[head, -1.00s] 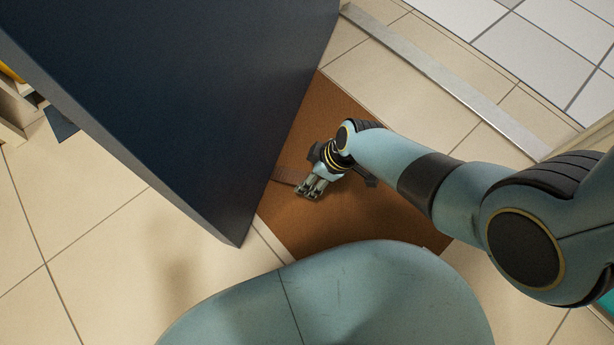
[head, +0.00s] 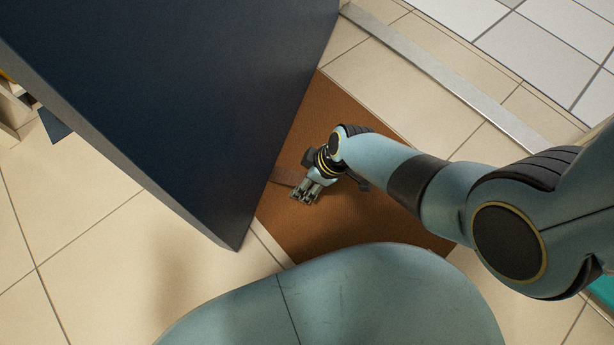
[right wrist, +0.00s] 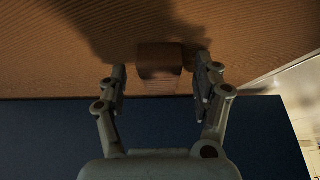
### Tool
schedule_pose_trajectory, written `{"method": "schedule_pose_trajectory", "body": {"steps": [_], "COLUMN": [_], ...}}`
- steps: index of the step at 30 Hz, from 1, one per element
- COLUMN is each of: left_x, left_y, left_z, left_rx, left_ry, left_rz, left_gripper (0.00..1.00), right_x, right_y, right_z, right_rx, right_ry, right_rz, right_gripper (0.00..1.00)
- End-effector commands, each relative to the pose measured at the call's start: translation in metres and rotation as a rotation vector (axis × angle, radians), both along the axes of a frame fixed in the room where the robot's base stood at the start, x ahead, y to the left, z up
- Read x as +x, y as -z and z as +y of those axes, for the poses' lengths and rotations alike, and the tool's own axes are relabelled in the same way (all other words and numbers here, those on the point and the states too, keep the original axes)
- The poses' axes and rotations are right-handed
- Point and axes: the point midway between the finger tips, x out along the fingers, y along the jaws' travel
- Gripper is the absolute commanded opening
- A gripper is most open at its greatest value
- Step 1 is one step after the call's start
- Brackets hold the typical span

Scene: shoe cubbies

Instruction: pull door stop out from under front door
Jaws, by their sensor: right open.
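The front door (head: 190,110) is a large dark blue slab at the left of the head view. It also shows as a blue band in the right wrist view (right wrist: 50,135). The door stop (head: 286,176) is a brown wedge sticking out from the door's bottom edge over the brown mat. In the right wrist view the door stop (right wrist: 160,66) lies between my two spread fingers. My right gripper (head: 303,194) is open, low over the mat beside the door stop, with a visible gap to each finger (right wrist: 161,82). My left gripper is out of view.
The brown mat (head: 370,215) lies under the gripper and runs to the door's edge. A metal threshold strip (head: 440,75) crosses the upper right. Beige tile floor (head: 90,240) is open at the lower left. Cubby shelving (head: 12,112) shows at the far left.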

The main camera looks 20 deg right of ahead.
Motion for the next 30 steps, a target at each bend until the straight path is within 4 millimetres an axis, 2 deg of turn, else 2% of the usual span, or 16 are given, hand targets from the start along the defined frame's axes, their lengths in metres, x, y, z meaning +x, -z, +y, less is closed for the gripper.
{"method": "schedule_pose_trajectory", "body": {"steps": [3, 16, 30], "left_x": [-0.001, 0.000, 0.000], "left_y": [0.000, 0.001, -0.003], "left_z": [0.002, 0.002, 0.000], "left_rx": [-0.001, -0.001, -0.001], "left_ry": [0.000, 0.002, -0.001], "left_rz": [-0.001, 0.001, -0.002], "left_gripper": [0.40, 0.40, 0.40], "right_x": [0.000, 0.000, -0.010], "right_y": [0.000, 0.000, 0.000], "right_z": [0.000, 0.000, -0.012], "right_rx": [0.000, 0.000, 0.000], "right_ry": [0.000, 0.000, 0.000], "right_rz": [0.000, 0.000, 0.001], "right_gripper": [0.65, 0.08, 0.06]}}
